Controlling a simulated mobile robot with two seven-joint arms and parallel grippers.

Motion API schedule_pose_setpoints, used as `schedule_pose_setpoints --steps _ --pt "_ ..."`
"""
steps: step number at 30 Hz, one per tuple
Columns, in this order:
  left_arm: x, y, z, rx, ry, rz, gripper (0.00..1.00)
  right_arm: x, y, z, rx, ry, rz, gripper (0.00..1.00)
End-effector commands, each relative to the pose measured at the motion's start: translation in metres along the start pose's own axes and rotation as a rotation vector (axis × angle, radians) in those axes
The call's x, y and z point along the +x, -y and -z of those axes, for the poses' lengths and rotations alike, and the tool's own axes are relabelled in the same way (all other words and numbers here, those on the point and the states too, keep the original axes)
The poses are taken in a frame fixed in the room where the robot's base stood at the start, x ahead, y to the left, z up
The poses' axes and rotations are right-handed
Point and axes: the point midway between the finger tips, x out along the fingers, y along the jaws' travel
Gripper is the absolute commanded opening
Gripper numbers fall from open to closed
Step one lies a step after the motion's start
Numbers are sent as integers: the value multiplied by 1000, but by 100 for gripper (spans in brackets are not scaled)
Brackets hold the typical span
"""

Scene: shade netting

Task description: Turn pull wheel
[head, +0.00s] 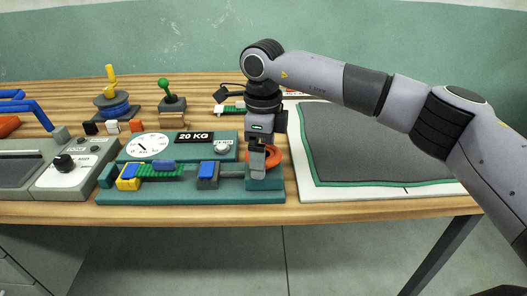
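The pull wheel (284,160) is an orange ring at the right end of a green test bench (230,193). My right gripper (258,170) points down at the wheel and hides its left and middle part. I cannot tell whether the fingers touch or grip it. On the bench, a green strip (180,172) runs from a yellow and blue clamp (128,178) toward a grey and blue clamp (207,175). A round white dial (149,146) and a "20 KG" display (194,137) stand behind. My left gripper is not in view.
A dark grey sheet with a green border (375,145) lies on a white board to the right, under my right arm. A grey console with a black knob (64,163) stands left. A yellow-handled device (112,100) and a green-knobbed lever (168,95) stand behind the bench.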

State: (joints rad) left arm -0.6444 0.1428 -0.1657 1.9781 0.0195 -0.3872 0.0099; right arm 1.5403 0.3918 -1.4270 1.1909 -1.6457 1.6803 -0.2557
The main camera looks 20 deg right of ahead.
Motion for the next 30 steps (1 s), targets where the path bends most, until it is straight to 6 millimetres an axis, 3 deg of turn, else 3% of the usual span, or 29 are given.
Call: schedule_pose_setpoints --steps 9,21,30 --pt "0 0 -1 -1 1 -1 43 -4 0 0 -1 0 1 100" --pt "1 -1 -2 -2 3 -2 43 -62 0 -1 -1 2 3 100" --pt "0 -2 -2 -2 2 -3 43 -72 0 -1 -2 0 0 100"
